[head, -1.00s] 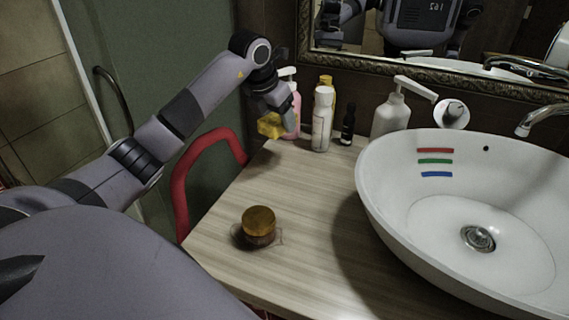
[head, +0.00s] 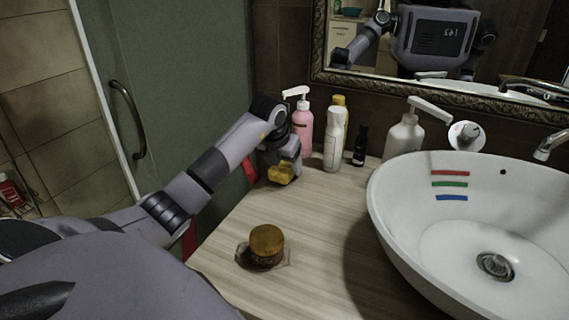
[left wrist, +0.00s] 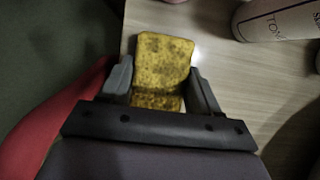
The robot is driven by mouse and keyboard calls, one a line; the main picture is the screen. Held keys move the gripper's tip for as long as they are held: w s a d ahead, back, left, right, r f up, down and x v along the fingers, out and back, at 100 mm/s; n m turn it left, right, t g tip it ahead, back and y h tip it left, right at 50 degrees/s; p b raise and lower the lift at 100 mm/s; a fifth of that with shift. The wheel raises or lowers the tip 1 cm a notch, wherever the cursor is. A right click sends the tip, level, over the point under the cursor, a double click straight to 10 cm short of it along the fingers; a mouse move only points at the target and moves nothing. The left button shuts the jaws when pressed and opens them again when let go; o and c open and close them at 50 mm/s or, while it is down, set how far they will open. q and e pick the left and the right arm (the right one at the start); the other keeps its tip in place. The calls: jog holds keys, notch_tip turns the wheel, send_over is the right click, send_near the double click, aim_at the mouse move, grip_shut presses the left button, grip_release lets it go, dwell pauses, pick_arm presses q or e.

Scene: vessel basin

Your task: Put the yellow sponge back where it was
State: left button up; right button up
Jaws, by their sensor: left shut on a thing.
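The yellow sponge (head: 282,174) is in my left gripper (head: 283,166), low at the back left of the wooden counter. In the left wrist view the dark-spotted sponge (left wrist: 163,62) sits between both fingers of my left gripper (left wrist: 160,88), which is shut on it. The counter top shows just beyond and beside it. I cannot tell whether the sponge touches the counter. My right gripper is not in view.
A pink pump bottle (head: 303,130), white bottle (head: 334,140), small black bottle (head: 360,147) and white dispenser (head: 403,135) stand along the back. The basin (head: 405,200) fills the right. A wooden-lidded jar (head: 266,245) stands at the front. The middle counter (head: 315,205) is clear.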

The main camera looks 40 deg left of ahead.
pick_arm(q)
jog(key=shift+f, duration=0.2)
jog(key=o, duration=1)
jog(key=shift+s+r, duration=0.1)
jog(key=shift+r, duration=0.55)
jog(key=v, duration=1.1)
jog(key=shift+s+d, duration=0.1)
